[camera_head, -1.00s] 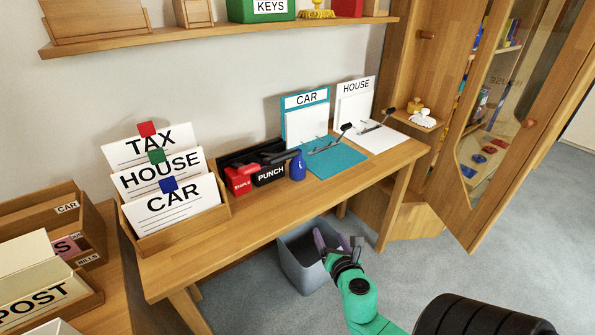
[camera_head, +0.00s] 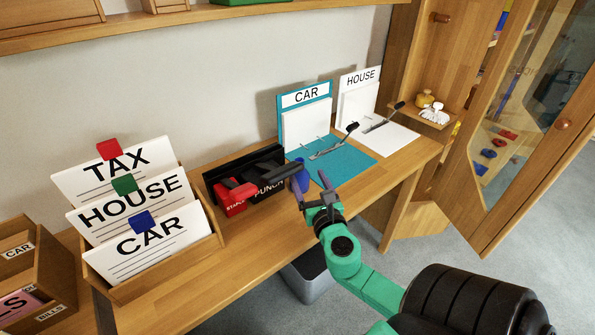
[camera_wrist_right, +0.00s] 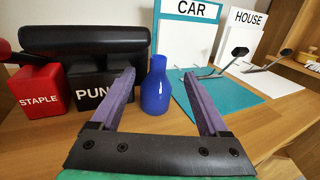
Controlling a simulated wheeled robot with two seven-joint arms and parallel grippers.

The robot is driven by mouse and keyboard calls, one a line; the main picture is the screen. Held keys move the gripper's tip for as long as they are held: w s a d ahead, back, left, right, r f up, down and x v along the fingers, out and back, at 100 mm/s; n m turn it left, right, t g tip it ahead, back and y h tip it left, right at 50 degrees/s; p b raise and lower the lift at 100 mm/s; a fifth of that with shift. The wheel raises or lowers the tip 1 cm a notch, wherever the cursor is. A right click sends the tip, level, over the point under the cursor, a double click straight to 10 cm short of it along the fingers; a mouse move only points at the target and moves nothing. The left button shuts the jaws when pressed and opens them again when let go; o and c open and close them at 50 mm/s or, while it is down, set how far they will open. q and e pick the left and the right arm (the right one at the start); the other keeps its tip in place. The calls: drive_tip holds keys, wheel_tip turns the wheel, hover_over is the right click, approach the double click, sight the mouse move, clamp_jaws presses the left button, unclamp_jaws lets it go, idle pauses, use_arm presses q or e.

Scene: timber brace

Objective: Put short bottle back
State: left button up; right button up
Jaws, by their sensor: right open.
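The short bottle is blue with a narrow neck. In the right wrist view the bottle (camera_wrist_right: 157,88) stands upright on the desk, between and beyond my two open fingers. In the head view the bottle (camera_head: 301,178) is partly hidden behind a finger. My right gripper (camera_head: 310,187) is open and empty at the desk's front edge, close to the bottle; it also shows in the right wrist view (camera_wrist_right: 160,97). I cannot tell how much gap is left between fingertips and bottle. My left gripper is not in view.
Left of the bottle are a black PUNCH (camera_wrist_right: 97,86), a red STAPLE (camera_wrist_right: 42,92) and a black holder (camera_wrist_right: 88,41). To the right lies a teal CAR clipboard (camera_wrist_right: 215,100). A file rack (camera_head: 165,262) stands further left. A grey bin (camera_head: 309,275) is below the desk.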

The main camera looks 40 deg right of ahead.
sight(298, 159)
drive_tip(key=x, duration=1)
drive_tip(key=shift+w, duration=0.45)
drive_tip(key=shift+w+d+f, duration=0.15)
drive_tip(key=shift+w, duration=0.1)
drive_tip(key=shift+s, duration=0.15)
drive_tip(key=c, duration=1.1)
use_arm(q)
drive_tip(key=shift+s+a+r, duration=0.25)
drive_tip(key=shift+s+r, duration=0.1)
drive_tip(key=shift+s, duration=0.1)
use_arm(e)
clamp_jaws()
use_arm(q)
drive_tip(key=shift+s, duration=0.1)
